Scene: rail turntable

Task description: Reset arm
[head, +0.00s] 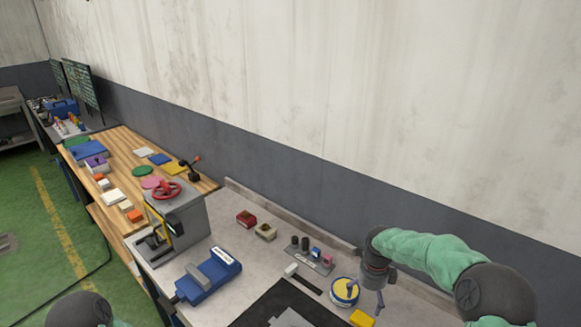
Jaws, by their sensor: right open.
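My right arm, in a green sleeve, reaches in from the right in the head view. Its gripper (379,303) points down over the grey bench, open, with nothing seen between its fingers. It is just right of a small round yellow and white piece with a blue lever (345,291); whether they touch I cannot tell. A yellow block (361,319) lies just below the gripper, partly cut off by the frame edge. Of my left arm only a dark rounded joint shows at the bottom left; its gripper is out of view.
The grey bench (262,262) holds a blue vise-like tool (208,276), a grey machine with a red handwheel (168,192), a small rack (310,255), red and tan blocks and a black plate (275,305). A wooden table (120,150) with coloured pieces stands further left. A wall runs behind.

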